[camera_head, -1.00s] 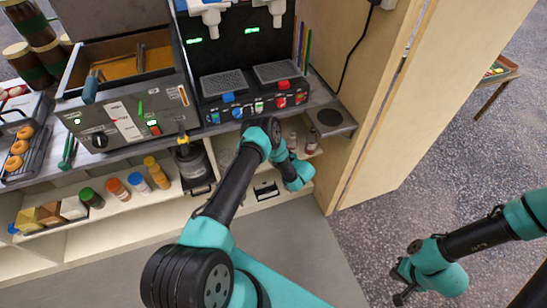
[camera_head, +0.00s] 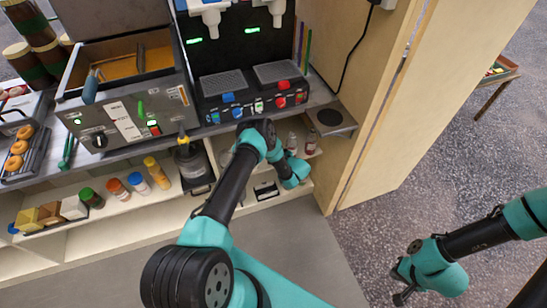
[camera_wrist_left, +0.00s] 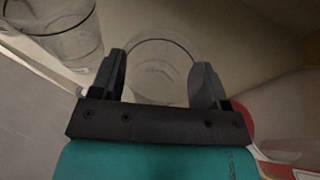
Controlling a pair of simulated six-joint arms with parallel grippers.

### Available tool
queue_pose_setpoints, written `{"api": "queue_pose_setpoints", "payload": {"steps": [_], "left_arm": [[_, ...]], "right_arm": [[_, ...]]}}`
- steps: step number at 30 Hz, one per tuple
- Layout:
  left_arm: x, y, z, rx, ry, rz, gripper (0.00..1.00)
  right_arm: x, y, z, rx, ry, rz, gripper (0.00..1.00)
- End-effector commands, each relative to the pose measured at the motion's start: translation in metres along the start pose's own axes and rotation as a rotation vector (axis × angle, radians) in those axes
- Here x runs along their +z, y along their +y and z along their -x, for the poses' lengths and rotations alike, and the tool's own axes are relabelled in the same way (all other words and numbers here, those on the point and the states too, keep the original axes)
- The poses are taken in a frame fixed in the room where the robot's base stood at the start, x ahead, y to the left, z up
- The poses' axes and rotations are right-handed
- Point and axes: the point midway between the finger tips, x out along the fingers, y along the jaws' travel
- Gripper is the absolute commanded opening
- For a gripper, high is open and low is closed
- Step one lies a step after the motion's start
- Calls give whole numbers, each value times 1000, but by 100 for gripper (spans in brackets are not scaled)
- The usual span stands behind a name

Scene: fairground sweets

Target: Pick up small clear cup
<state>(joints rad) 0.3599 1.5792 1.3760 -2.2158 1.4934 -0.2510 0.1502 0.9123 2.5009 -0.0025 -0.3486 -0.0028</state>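A small clear cup (camera_wrist_left: 160,75) stands between the fingers of my left gripper (camera_wrist_left: 162,72) in the left wrist view. The fingers are wide apart, one on each side of the cup, and firm contact is not visible. In the head view my left arm reaches into the lower shelf, and its fingers and the cup between them are hidden behind the wrist. My right gripper (camera_head: 402,286) hangs over the speckled floor at the lower right, empty, with its fingers apart.
A larger clear container (camera_wrist_left: 58,28) stands close by at the upper left of the wrist view. Small bottles (camera_head: 310,146) stand right of my left wrist. A black-based jar (camera_head: 195,168) stands left of it. The counter edge (camera_head: 225,126) overhangs the shelf.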

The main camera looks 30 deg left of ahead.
Motion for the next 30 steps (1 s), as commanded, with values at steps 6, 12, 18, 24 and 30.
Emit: {"api": "queue_pose_setpoints", "payload": {"steps": [6,12,18,24,30], "left_arm": [[0,0,0,0,0,0,46],[2,0,0,0,0,0,46],[14,0,4,0,0,1,46],[33,5,17,-2,2,-3,46],[26,35,50,-1,2,-6,46]], "right_arm": [[0,0,0,0,0,0,0],[0,0,0,0,0,0,0],[0,0,0,0,0,0,0],[0,0,0,0,0,0,0],[0,0,0,0,0,0,0]]}}
